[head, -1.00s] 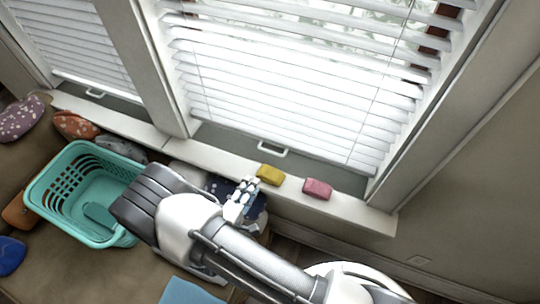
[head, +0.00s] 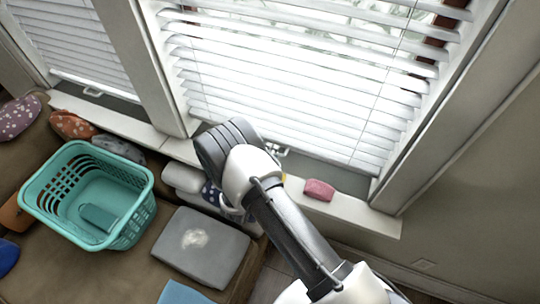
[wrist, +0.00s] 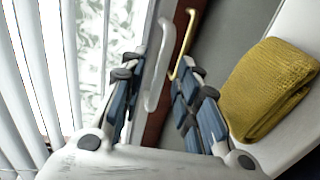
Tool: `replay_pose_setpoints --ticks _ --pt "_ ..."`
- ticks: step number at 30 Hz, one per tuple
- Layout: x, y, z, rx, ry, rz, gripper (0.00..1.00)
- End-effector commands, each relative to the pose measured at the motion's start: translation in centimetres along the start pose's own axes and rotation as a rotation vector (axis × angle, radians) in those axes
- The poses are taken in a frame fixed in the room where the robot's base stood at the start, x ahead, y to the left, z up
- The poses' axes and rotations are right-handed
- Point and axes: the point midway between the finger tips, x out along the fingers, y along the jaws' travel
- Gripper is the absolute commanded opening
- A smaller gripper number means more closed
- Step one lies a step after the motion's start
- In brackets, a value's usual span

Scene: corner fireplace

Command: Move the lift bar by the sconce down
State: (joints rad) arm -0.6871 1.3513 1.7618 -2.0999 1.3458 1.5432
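A white lift bar (wrist: 166,68) on the right window's blind shows upright in the wrist view. In the head view only a bit of this lift bar (head: 282,152) shows past my arm. My gripper (wrist: 160,70) is open, its fingers spread on either side of the bar as seen from the wrist; I cannot tell whether they touch it. In the head view my gripper is mostly hidden behind my wrist. A brass-coloured handle (wrist: 186,42) stands just right of the white bar. Another lift bar (head: 93,92) is on the left window's blind (head: 75,45). No sconce is in view.
A folded yellow cloth (wrist: 268,88) and a pink cloth (head: 319,190) lie on the sill (head: 350,213). Below are a teal basket (head: 135,226), a grey cushion (head: 200,247) and several pillows on the brown seat. The wall at right is clear.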

Motion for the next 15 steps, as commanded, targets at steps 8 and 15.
replay_pose_setpoints --ticks 8,15 --pt "0.19 0.02 0.0 -0.001 0.0 0.0 0.3" --pt "0.17 0.02 0.0 -0.001 0.0 0.0 0.15"
